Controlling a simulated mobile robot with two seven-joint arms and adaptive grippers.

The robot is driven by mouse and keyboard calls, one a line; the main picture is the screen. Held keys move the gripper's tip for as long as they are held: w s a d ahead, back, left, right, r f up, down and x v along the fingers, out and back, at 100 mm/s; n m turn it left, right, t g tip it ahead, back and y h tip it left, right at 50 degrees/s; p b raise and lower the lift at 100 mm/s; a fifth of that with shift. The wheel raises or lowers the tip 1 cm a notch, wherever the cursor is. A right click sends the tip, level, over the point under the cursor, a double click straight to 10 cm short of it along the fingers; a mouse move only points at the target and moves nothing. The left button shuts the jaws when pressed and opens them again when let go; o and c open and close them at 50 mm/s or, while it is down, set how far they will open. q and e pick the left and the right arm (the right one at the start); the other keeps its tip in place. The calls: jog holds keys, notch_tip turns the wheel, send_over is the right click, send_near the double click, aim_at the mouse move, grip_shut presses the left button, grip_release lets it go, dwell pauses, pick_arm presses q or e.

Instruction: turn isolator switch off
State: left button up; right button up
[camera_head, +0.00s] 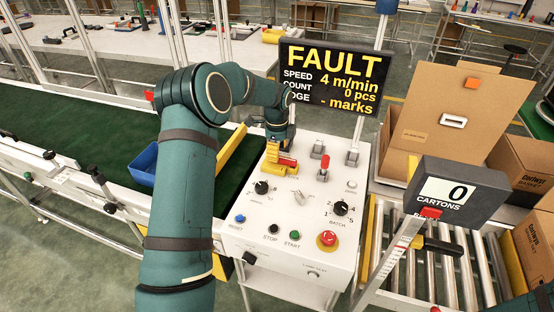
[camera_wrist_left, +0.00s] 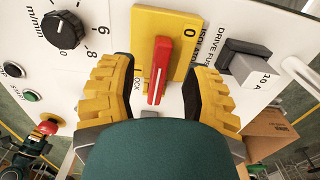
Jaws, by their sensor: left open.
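The isolator switch has a red handle (camera_wrist_left: 160,65) on a yellow plate (camera_wrist_left: 181,30), marked ISOLATOR with a 0 beside it. In the head view the red handle (camera_head: 287,162) is on the back left of the white control panel (camera_head: 230,243). My left gripper (camera_wrist_left: 157,92) is open, with one yellow ridged finger on each side of the handle; I cannot tell whether either touches it. In the head view my left gripper (camera_head: 279,150) reaches down over the switch and partly hides it.
A drive fuse block (camera_wrist_left: 247,62) sits close beside the plate. The panel also carries a speed knob (camera_head: 261,187), a batch knob (camera_head: 341,208) and a red emergency button (camera_head: 327,239). A sign (camera_head: 334,77) behind reads FAULT. A carton counter (camera_head: 455,192) stands at right.

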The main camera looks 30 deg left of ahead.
pick_arm(q)
jog(key=shift+f, duration=1.45)
grip_shut()
